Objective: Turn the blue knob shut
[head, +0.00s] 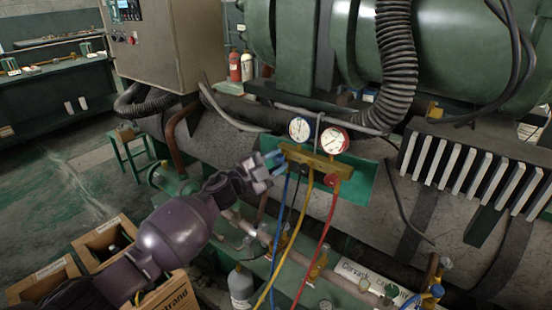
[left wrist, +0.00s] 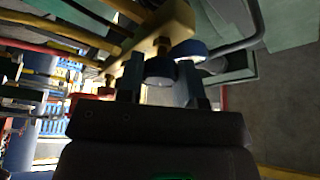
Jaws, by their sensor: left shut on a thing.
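The brass manifold (head: 312,160) hangs in front of a green tray, with a blue-rimmed gauge (head: 299,128) and a red-rimmed gauge (head: 334,140) on top. A red knob (head: 333,180) faces out near its right end. My left gripper (head: 274,160) is at the manifold's left end, its fingers around the place of the blue knob, which they mostly hide in the head view. In the left wrist view a dark, shaded round knob (left wrist: 160,70) sits between the two fingers, below the brass body (left wrist: 160,32). The gripper is shut on it. My right gripper is not in view.
Blue, yellow and red hoses (head: 324,245) hang from the manifold close to my left gripper. A grey cylinder (head: 241,287) stands below. Large green machinery (head: 450,60) fills the back right.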

